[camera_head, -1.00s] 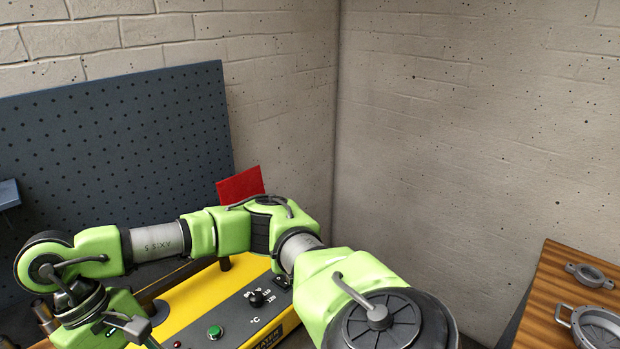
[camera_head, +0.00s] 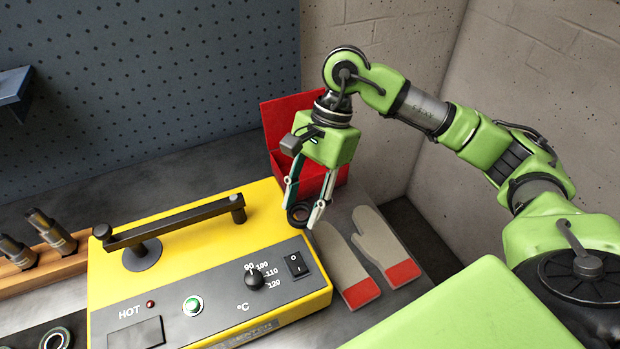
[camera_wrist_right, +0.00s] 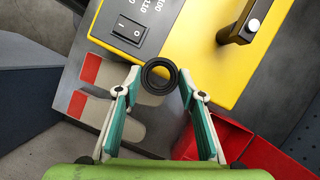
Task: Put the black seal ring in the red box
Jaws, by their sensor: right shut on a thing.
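The black seal ring (camera_head: 299,214) is held between the fingertips of my right gripper (camera_head: 304,208), above the right edge of the yellow heater. In the right wrist view the ring (camera_wrist_right: 159,76) sits between the two fingertips (camera_wrist_right: 160,82), with its round opening facing the camera. The red box (camera_head: 318,183) stands behind the gripper, between the heater and the wall, with its red lid (camera_head: 285,118) raised. My right gripper partly hides the box. In the right wrist view part of the box (camera_wrist_right: 215,138) shows at the lower right. My left gripper is not in view.
The yellow heater (camera_head: 250,205) with a black lever arm, knob and switches fills the middle. Grey-and-red gloves (camera_head: 380,245) lie right of it. A wooden rack (camera_head: 40,262) with dark tools stands at the left. A dark pegboard (camera_head: 150,70) is behind.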

